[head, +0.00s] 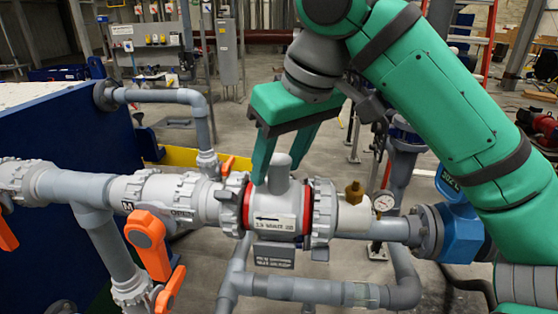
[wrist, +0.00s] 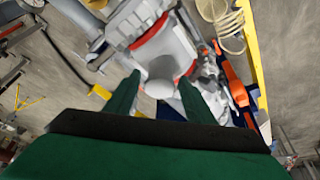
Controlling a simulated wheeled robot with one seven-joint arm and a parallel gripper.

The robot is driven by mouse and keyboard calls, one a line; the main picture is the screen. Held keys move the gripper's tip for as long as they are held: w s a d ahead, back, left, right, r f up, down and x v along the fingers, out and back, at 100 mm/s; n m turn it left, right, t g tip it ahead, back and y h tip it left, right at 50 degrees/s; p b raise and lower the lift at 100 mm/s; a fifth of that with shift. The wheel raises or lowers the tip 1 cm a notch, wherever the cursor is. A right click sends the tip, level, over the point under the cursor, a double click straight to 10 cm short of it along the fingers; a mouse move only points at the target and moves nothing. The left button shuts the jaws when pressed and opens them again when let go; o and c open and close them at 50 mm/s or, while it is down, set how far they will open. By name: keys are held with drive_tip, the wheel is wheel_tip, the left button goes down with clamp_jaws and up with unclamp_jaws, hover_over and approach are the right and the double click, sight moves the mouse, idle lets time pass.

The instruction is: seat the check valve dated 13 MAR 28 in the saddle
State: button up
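A grey check valve (head: 277,206) with a red ring at each end and an upright stub on top sits in the pipe line, between two grey ribbed collars. Its white label seems to read 13 MAR 28, but the print is blurred. The saddle (head: 274,249) is below the valve body, mostly hidden, with a dark lettered plate. My gripper (head: 280,165) points down from above, one finger on each side of the stub. In the wrist view the stub of the valve (wrist: 160,82) is between the fingers of my gripper (wrist: 158,84), with gaps visible on both sides.
An orange-handled valve (head: 147,235) is on the pipe to the left. A brass fitting (head: 354,192) and a pressure gauge (head: 384,201) stand to the right, near a blue block (head: 458,232). A blue tank wall (head: 75,145) bounds the left side. Lower pipes (head: 320,292) run underneath.

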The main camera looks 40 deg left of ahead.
idle(0.3)
drive_tip(key=w+v, duration=0.1)
drive_tip(key=v, duration=0.9)
drive_tip(key=shift+s+d+r, duration=0.2)
drive_tip(key=shift+s+r, duration=0.2)
drive_tip(key=shift+s, duration=0.1)
